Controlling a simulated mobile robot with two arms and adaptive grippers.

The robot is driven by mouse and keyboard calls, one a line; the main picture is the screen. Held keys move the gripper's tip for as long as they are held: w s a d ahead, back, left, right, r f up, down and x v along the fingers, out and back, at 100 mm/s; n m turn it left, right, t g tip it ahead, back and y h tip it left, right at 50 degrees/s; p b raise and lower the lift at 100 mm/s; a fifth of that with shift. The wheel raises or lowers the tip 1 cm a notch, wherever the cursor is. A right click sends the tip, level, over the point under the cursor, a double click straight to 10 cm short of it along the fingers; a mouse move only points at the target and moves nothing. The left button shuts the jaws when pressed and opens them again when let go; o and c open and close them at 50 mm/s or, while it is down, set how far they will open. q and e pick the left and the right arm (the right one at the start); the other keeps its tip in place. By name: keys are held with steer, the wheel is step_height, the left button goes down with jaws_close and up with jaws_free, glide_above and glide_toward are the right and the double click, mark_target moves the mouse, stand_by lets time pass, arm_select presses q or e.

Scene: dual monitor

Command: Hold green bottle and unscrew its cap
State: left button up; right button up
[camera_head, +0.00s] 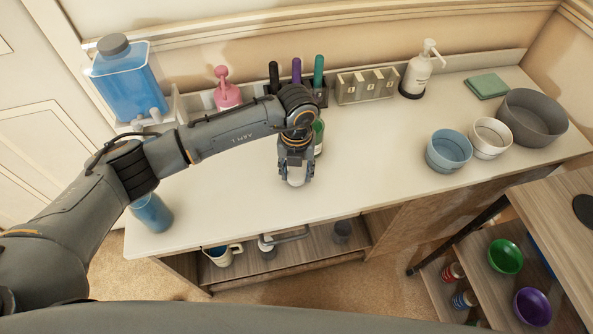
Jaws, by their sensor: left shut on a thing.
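The green bottle (319,136) stands on the white counter (385,160), mostly hidden behind my left wrist and gripper. Only a strip of its green side shows, to the right of the wrist. Its cap is not visible. My left gripper (297,180) reaches down over the counter and is shut on the bottle. Its fingers are largely hidden by the hand, so the exact contact is not clear. My right gripper is not in view.
A blue tank (128,85), pink sprayer (227,92), upright marker-like items (297,72) and a white pump bottle (418,70) line the back. Bowls (449,150) stand at right. The counter's middle right is clear.

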mark_target(296, 174)
arm_select(q)
steer(key=shift+f, duration=0.6)
steer(key=shift+f, duration=0.1)
steer(key=o, duration=1.3)
steer(key=shift+r, duration=0.3)
step_height(296, 174, up, 12)
steer(key=b, duration=0.1)
steer(key=shift+f, duration=0.15)
